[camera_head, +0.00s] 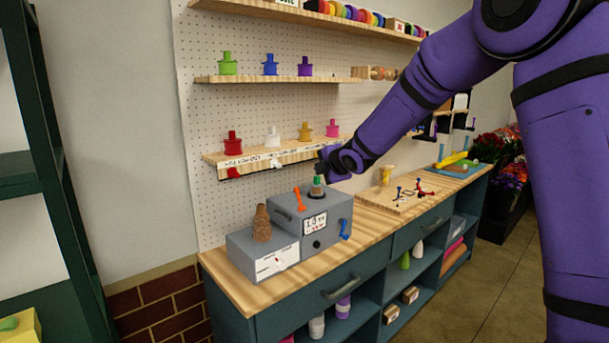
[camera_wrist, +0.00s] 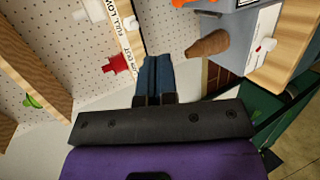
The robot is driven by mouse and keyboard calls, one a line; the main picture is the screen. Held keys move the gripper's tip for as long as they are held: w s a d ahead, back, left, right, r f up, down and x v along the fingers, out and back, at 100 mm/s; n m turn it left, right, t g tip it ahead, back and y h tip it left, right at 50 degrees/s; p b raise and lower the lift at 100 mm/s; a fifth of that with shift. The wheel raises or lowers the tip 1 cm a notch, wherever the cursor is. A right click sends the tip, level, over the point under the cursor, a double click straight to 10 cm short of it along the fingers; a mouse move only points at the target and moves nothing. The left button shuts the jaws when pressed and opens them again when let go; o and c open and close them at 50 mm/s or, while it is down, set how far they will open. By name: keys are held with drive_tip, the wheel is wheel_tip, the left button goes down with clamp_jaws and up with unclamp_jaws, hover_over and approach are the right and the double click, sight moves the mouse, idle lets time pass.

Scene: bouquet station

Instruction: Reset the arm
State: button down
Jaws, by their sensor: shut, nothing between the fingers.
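My purple arm reaches in from the right in the head view. My gripper (camera_head: 328,160) is above the grey box (camera_head: 322,220) on the counter, near the lower pegboard shelf. In the wrist view my gripper (camera_wrist: 155,62) has its two blue fingers pressed together with nothing between them. A brown bottle-shaped piece (camera_head: 261,224) stands on the lower grey box (camera_head: 262,257); it also shows in the wrist view (camera_wrist: 208,44), to the right of the fingers.
The wooden counter (camera_head: 222,288) holds both grey boxes and a board (camera_head: 400,204) with small parts. Pegboard shelves (camera_head: 285,78) carry coloured pieces. A dark green rack (camera_head: 62,190) stands at the left. Flowers (camera_head: 490,146) are at the far right.

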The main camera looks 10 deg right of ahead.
drive_tip(key=s+d+r+m+g+h, duration=0.1)
drive_tip(key=s+d+r+m, duration=0.25)
drive_tip(key=s, duration=0.35)
drive_tip(key=s+d+r+m+g+h, duration=0.1)
drive_tip(key=s+d+r+m+h, duration=0.2)
drive_tip(key=s, duration=0.5)
drive_tip(key=s+d+r+m, duration=0.2)
drive_tip(key=s+r+m, duration=0.1)
drive_tip(key=s+m, duration=0.3)
drive_tip(key=s+f+m+g, duration=0.1)
drive_tip(key=s+m, duration=0.2)
drive_tip(key=s, duration=0.6)
drive_tip(key=s+f+m+g, duration=0.2)
drive_tip(key=s+m, duration=0.1)
drive_tip(key=s, duration=0.6)
drive_tip(key=s+d+f+m+g, duration=0.1)
drive_tip(key=s+m, duration=0.3)
drive_tip(key=s, duration=0.5)
drive_tip(key=shift+s+f+g, duration=0.2)
drive_tip(key=shift+s+g, duration=0.1)
drive_tip(key=shift+s, duration=0.1)
drive_tip(key=shift+d, duration=0.1)
